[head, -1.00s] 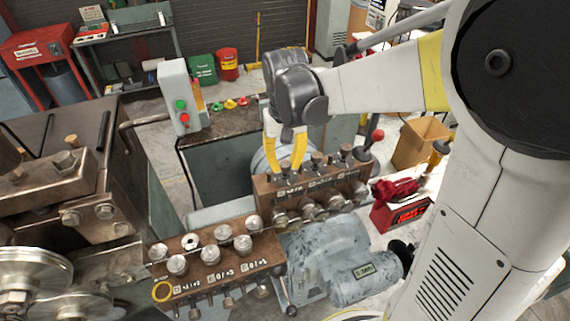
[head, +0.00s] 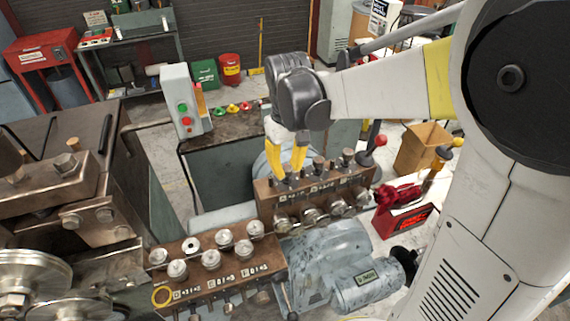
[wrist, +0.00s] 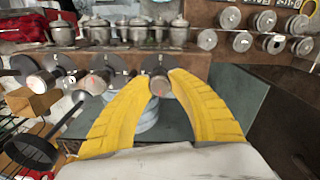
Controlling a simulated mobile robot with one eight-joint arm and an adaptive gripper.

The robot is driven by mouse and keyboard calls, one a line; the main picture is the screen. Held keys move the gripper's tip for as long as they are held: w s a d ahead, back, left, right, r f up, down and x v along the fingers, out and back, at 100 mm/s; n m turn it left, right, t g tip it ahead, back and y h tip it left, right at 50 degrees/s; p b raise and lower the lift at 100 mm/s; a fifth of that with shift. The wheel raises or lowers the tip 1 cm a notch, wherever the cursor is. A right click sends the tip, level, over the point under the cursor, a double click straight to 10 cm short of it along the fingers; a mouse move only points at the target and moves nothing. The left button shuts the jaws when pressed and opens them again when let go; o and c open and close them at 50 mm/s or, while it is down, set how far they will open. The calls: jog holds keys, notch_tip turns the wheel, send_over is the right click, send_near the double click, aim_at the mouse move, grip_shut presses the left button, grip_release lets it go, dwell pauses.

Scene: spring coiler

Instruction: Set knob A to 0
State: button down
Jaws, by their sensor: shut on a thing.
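The upper brown block (head: 267,207) in the head view carries a row of dark-collared knobs along its top edge, with small labels below that are too small to read surely. My gripper (head: 287,177) points down at the leftmost of these knobs, which I take for knob A. In the wrist view my gripper (wrist: 167,75) has its yellow fingers shut on this silver-ended knob (wrist: 160,86), one on each side. Its dark collar disc shows behind the fingertips. The knob's setting cannot be read.
A lower block (head: 215,285) with silver rollers and more labels stands at front left. A red-knobbed lever (head: 380,140) rises at the upper block's right end. A blue-grey motor (head: 362,283) lies in front. A control box with green and red buttons (head: 178,103) stands behind left.

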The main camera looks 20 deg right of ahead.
aim_at(287, 167)
jog(key=c, duration=1.2)
grip_release()
jog(key=shift+o, duration=0.2)
notch_tip(287, 167, up, 12)
jog(key=s+f+t+b, duration=0.2)
jog(key=s+f+b, duration=0.2)
jog(key=f+b, duration=0.2)
jog(key=s+f+m+t+b, duration=0.1)
jog(key=s+f+t+b, duration=0.1)
jog(key=s+f+b, duration=0.2)
jog(key=s+f+m+t+b, duration=0.1)
jog(key=s+f+t+b, duration=0.2)
jog(key=f+b, duration=0.6)
notch_tip(287, 167, down, 7)
jog(key=shift+s+r+b, duration=0.15)
jog(key=shift+s+b, duration=0.2)
jog(key=shift+s, duration=0.45)
